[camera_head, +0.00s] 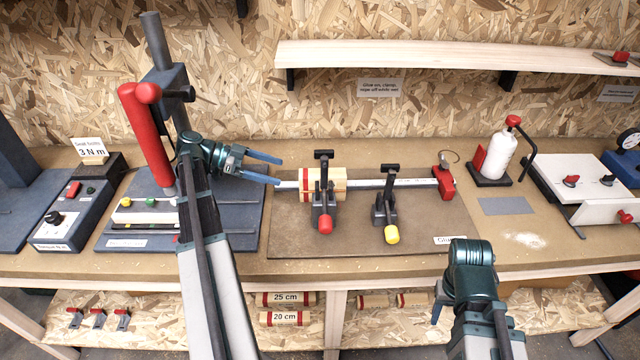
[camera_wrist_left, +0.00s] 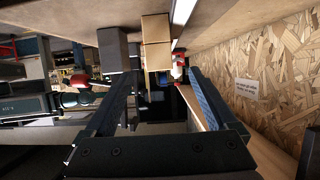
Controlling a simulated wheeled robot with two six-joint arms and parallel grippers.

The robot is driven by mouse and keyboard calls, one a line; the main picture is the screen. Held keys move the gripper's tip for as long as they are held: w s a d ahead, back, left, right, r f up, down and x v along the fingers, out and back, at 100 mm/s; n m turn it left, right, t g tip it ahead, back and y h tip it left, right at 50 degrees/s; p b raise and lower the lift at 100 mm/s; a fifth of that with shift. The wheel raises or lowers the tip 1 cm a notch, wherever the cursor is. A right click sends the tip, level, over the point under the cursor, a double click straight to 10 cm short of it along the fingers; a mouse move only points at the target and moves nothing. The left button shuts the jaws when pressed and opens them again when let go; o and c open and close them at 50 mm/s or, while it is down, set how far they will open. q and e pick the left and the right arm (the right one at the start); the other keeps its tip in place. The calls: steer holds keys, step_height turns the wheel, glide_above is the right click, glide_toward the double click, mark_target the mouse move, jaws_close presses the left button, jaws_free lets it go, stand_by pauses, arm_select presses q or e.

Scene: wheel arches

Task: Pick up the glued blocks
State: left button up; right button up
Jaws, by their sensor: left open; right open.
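The glued blocks (camera_head: 339,181) are pale wood with a red band at the left end. They lie along a metal bar clamp (camera_head: 405,183) on the bench mat, and a black toggle clamp with a red tip (camera_head: 325,222) stands in front of them, hiding their middle. The wood also shows in the left wrist view (camera_wrist_left: 156,40), beyond the fingertips. My left gripper (camera_head: 279,170) is open and empty, just left of the blocks, its blue fingers pointing at them. My right gripper (camera_head: 440,301) is low at the front, mostly hidden behind its wrist, with a blue finger showing.
A second toggle clamp with a yellow tip (camera_head: 391,234) stands right of the first. A red clamp end (camera_head: 444,180) closes the bar at right. A glue bottle (camera_head: 499,157) is further right. A red-handled press (camera_head: 148,135) stands at left. A shelf (camera_head: 450,58) runs above.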

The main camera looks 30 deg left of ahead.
mark_target(317, 185)
arm_select(q)
steer(key=b+x, duration=0.3)
steer(key=x, duration=0.4)
steer(key=shift+w+d+f, duration=0.15)
steer(key=shift+d+f, duration=0.1)
steer(key=shift+w+d+f, duration=0.1)
steer(key=shift+w+d, duration=0.15)
steer(key=shift+d, duration=0.1)
steer(key=b+x, duration=0.2)
steer(key=x, duration=0.1)
steer(key=f+b+x, duration=0.1)
steer(key=shift+s+d, duration=0.1)
steer(key=shift+d, duration=0.15)
steer(key=shift+d+f, duration=0.1)
steer(key=shift+d, duration=0.1)
jaws_close()
